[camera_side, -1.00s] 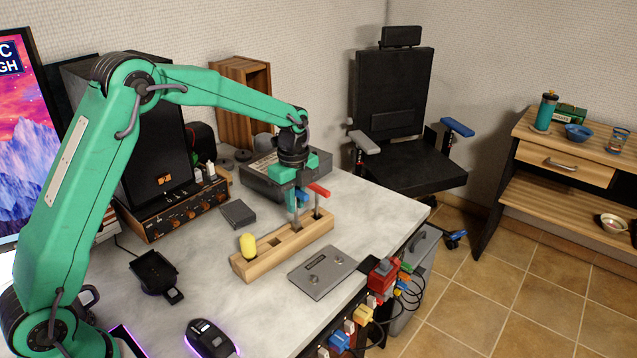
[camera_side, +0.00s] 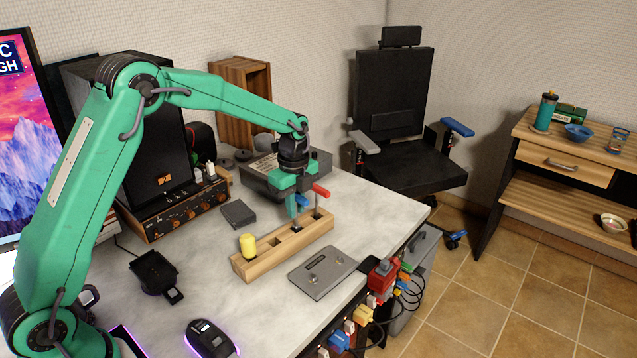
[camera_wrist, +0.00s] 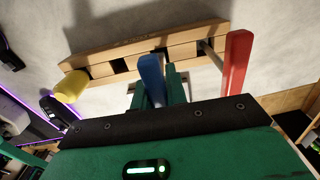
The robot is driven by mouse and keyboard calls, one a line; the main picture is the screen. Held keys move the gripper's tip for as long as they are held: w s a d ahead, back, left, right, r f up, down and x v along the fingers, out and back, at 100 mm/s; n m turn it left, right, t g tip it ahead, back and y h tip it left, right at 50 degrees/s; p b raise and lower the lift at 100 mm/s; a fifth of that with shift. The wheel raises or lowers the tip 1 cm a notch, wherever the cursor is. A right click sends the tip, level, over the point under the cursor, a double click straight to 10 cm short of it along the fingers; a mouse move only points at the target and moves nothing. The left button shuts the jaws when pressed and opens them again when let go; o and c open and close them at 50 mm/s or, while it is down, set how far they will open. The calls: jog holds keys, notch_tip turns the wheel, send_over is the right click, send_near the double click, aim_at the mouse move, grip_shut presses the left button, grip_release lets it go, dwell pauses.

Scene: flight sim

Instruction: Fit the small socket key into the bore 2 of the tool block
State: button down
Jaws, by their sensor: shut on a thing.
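A blue-handled key, which I take as the small socket key (camera_side: 303,200), is gripped in my gripper (camera_side: 298,208) above the right half of the wooden tool block (camera_side: 260,264). Its thin shaft points down toward the block top; whether the tip is inside a bore I cannot tell. In the wrist view the blue handle (camera_wrist: 150,72) stands between my fingers (camera_wrist: 164,92), with the block (camera_wrist: 135,42) beyond and dark square bores showing. A red-handled tool (camera_side: 320,190) stands in the block close to the right of my gripper. A yellow-handled tool (camera_side: 248,246) stands at the left end.
A grey plate (camera_side: 322,271) lies in front of the block. A small dark box (camera_side: 238,214) and a black holder (camera_side: 154,272) lie to the left. A grey case (camera_side: 262,172) stands behind my gripper. Bare tabletop shows left of the block.

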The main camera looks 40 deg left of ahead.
jog(key=shift+f, duration=1.25)
dwell(0.5)
jog(key=c, duration=1.3)
grip_release()
jog(key=shift+r, duration=3.95)
jog(key=shift+r, duration=0.1)
